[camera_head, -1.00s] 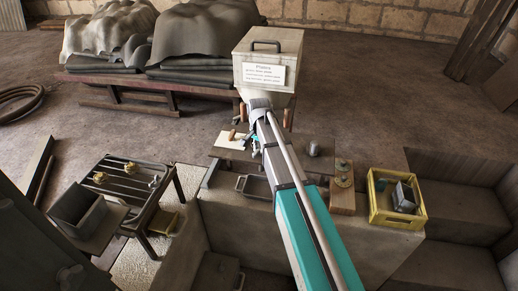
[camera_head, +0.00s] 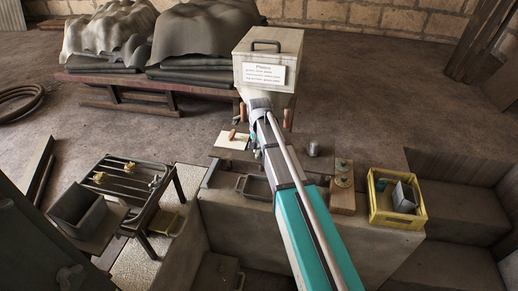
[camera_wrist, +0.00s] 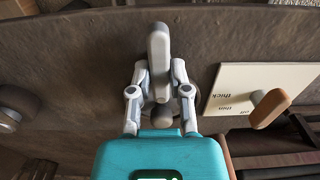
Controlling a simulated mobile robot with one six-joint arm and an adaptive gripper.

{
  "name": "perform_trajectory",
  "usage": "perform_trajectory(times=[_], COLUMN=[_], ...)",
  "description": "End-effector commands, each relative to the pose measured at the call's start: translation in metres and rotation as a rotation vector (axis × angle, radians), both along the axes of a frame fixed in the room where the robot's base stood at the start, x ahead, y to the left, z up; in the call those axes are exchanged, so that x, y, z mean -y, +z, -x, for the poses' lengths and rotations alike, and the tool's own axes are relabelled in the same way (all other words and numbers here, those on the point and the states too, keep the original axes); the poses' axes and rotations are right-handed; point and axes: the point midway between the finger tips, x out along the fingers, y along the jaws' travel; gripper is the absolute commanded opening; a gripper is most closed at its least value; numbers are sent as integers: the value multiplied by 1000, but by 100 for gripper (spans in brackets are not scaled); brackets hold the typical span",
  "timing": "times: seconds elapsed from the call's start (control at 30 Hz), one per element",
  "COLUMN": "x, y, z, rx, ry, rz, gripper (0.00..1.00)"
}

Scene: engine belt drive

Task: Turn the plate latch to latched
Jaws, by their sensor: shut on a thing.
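In the wrist view, my gripper (camera_wrist: 160,76) has its two grey fingers on either side of a light grey, elongated handle, which I take to be the plate latch (camera_wrist: 158,48). The fingers are shut on it. The handle points up the picture, away from the teal gripper body. A rounded grey part shows below it, between the fingers. In the head view, my arm reaches to the bench and hides most of the gripper and the latch. I cannot read any latch marking.
Right of the latch is a white card (camera_wrist: 235,82) with words including "thick" and a wooden-handled lever (camera_wrist: 270,108) over it. A labelled box (camera_head: 268,60) stands behind my arm. A yellow crate (camera_head: 376,210) and a wooden block with round parts (camera_head: 343,195) stand to the right.

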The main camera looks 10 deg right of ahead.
Motion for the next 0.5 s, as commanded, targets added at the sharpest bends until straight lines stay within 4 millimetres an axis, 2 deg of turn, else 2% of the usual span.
perform_trajectory(times=[0.07, 0.1, 0.27, 0.5], x=[0, 0, 0, 0], y=[0, 0, 0, 0], z=[0, 0, 0, 0], rx=[-1, -1, 0, 0], ry=[2, 1, 1, 0], rz=[1, 1, 0, 0], gripper=[0, 30, 59, 59])
